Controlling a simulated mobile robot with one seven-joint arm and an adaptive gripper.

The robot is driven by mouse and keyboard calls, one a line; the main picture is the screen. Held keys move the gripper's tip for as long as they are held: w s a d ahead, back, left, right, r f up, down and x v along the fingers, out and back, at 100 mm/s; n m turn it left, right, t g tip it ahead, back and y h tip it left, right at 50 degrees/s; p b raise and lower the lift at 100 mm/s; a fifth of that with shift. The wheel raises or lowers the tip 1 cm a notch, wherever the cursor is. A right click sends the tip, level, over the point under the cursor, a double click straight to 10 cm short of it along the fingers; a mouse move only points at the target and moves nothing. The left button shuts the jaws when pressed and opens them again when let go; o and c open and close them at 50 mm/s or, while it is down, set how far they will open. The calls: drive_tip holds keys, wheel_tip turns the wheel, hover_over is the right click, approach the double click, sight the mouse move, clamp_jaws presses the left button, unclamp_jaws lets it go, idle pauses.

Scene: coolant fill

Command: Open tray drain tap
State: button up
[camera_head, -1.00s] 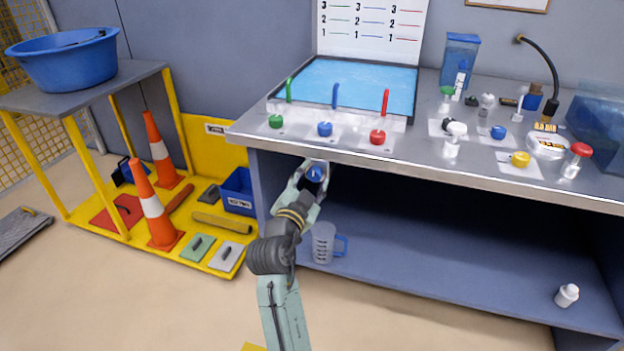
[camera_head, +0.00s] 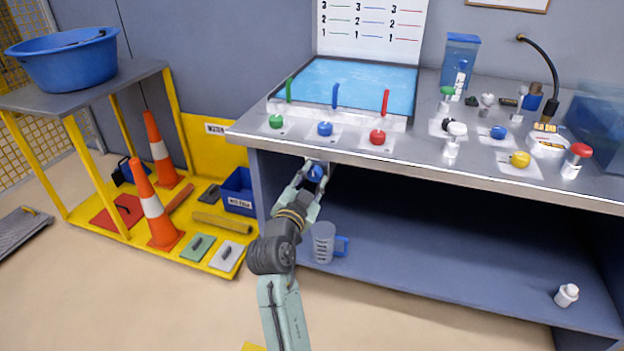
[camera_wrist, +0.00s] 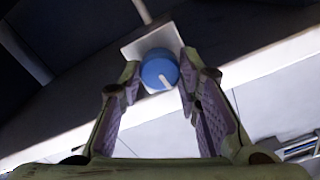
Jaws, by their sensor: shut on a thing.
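A blue round knob (camera_head: 316,171) with a white pointer mark sits under the bench's front edge, on a pale square plate. It also shows in the wrist view (camera_wrist: 160,70), with the plate (camera_wrist: 137,46) behind it. My gripper (camera_head: 313,173) is at the knob, and in the wrist view its two fingers (camera_wrist: 160,68) lie on either side of it, shut on it. The fingers partly hide the knob in the head view. The tray (camera_head: 405,85) on the bench above holds blue liquid.
A measuring jug (camera_head: 323,243) stands on the lower shelf, right of my forearm. Green (camera_head: 276,121), blue (camera_head: 325,128) and red (camera_head: 377,137) knobs sit on the bench top above. Traffic cones (camera_head: 155,212) stand to the left. The shelf's middle is clear.

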drive_tip(key=n+p, duration=0.1)
drive_tip(key=n, duration=0.6)
drive_tip(key=shift+a+r, duration=0.1)
drive_tip(key=n+p, duration=0.2)
drive_tip(key=n, duration=0.1)
drive_tip(key=shift+n, duration=0.4)
drive_tip(key=shift+n+p, duration=0.85)
drive_tip(key=shift+n, duration=0.95)
drive_tip(key=o, duration=1.1)
drive_tip(key=shift+o, duration=0.2)
